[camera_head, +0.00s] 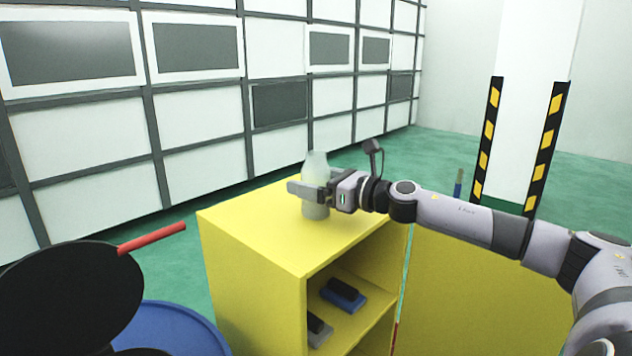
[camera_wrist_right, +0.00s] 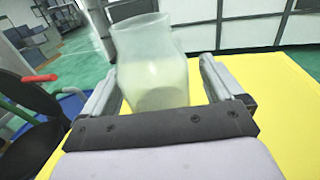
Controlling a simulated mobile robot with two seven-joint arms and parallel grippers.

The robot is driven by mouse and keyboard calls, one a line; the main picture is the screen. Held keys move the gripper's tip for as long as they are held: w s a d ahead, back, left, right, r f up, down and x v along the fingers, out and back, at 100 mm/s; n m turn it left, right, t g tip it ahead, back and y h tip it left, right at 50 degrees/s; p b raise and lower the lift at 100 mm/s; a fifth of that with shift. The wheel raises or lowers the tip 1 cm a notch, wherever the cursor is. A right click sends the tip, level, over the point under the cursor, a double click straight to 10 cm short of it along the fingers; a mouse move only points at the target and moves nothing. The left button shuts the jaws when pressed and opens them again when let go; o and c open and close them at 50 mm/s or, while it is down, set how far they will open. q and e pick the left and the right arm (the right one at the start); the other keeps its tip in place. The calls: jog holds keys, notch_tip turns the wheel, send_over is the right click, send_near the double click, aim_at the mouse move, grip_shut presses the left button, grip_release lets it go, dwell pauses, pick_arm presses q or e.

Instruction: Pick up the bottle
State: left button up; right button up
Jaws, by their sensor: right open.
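A pale, translucent bottle (camera_head: 316,166) stands upright on the yellow cabinet top in the head view. My right gripper (camera_head: 307,191) reaches in from the right at the bottle, with a finger across its front. In the right wrist view the bottle (camera_wrist_right: 150,60) stands between the two spread fingers of the open right gripper (camera_wrist_right: 155,85). A small gap shows between the bottle and the right finger; contact on the left side is hard to tell. My left gripper is not in view.
The yellow cabinet (camera_head: 250,235) has open shelves holding a blue item (camera_head: 343,294) and a grey item (camera_head: 318,330). A blue drum (camera_head: 175,325) and a red bar (camera_head: 152,238) are at the lower left. A striped pillar (camera_head: 520,150) stands behind my right arm.

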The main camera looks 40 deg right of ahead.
jog(key=shift+w+a+p, duration=0.25)
jog(key=shift+w+p, duration=0.05)
jog(key=shift+w, duration=0.15)
jog(key=c, duration=1.2)
jog(key=shift+r, duration=0.1)
